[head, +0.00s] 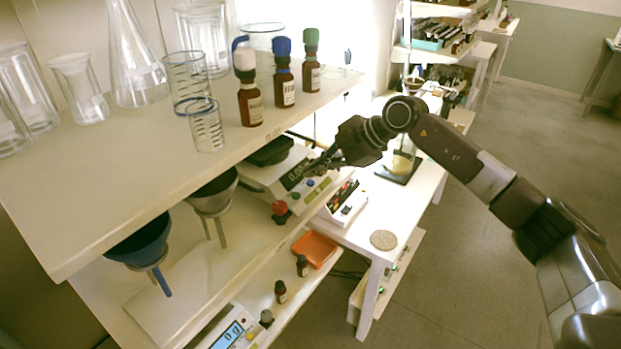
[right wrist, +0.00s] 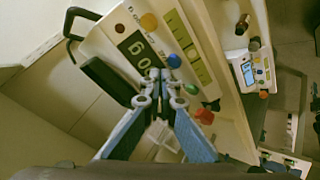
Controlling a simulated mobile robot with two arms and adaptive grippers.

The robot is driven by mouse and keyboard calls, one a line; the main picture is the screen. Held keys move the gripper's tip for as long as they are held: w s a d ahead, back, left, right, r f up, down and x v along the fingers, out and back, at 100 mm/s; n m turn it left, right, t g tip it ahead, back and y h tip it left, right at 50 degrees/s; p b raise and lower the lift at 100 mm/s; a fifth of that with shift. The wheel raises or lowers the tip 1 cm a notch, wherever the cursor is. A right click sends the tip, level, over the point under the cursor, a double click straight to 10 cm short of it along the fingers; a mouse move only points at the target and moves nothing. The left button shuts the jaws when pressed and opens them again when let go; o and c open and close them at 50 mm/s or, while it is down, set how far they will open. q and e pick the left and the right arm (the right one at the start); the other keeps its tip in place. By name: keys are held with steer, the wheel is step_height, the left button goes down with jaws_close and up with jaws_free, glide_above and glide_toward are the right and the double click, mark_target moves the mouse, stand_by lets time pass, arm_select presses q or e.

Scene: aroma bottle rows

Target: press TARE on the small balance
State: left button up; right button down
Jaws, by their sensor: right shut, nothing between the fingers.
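A white balance (head: 262,178) with a dark digit display (head: 295,176) and a dark pan stands on the shelf below the bottles. It also shows in the right wrist view (right wrist: 112,28), with an orange, a blue (right wrist: 174,60) and a green button (right wrist: 192,88) beside its display. My right gripper (head: 314,168) is shut and empty, its tips (right wrist: 161,76) over the front panel near the display and the blue button. I cannot tell whether they touch. A second balance (head: 228,336) with a lit blue display is lower down; it also shows in the right wrist view (right wrist: 246,72). Button labels are unreadable. My left gripper is not in view.
Three capped bottles, with white (head: 249,100), blue (head: 284,80) and green (head: 311,66) caps, and several glass vessels stand on the upper shelf. Funnels (head: 212,195) hang below it. An orange tray (head: 315,248) lies lower.

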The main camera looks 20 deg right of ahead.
mark_target(314, 183)
step_height(314, 183, up, 5)
steer(key=p, duration=0.4)
stand_by(0.3)
stand_by(0.7)
